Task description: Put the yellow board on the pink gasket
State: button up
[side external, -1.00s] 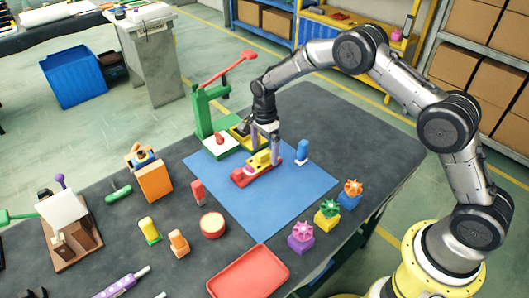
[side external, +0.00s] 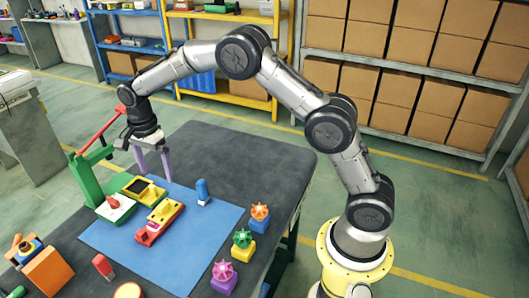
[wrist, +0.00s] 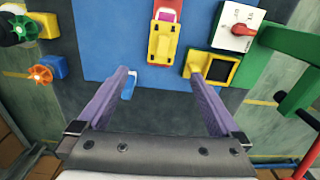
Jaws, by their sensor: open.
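The yellow board (side external: 164,211), with a raised knob, lies on top of the red housing (side external: 147,238) on the blue mat. In the wrist view the yellow board (wrist: 161,47) shows at top centre. A pink patch (wrist: 167,15), which looks like the pink gasket, shows at its far end; the rest of the gasket is hidden, so I cannot tell how they are seated. My gripper (side external: 153,165) is open and empty, raised behind the board and apart from it. Its spread purple fingers (wrist: 160,78) show in the wrist view.
A yellow frame with a dark inside (side external: 145,189) and a white block with a red knob (side external: 115,208) stand beside the green lever press (side external: 86,178). A blue peg (side external: 203,190) is to the right. Several coloured knobs line the mat's right side. The dark table behind is clear.

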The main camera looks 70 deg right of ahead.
jog(key=s+d+r+n+t, duration=0.3)
jog(key=s+r+n, duration=0.6)
jog(key=s+r, duration=0.85)
jog(key=s+f+n+t, duration=0.2)
jog(key=s+n, duration=0.6)
jog(key=s, duration=1.1)
jog(key=shift+d+f, duration=0.25)
jog(key=shift+f, duration=0.2)
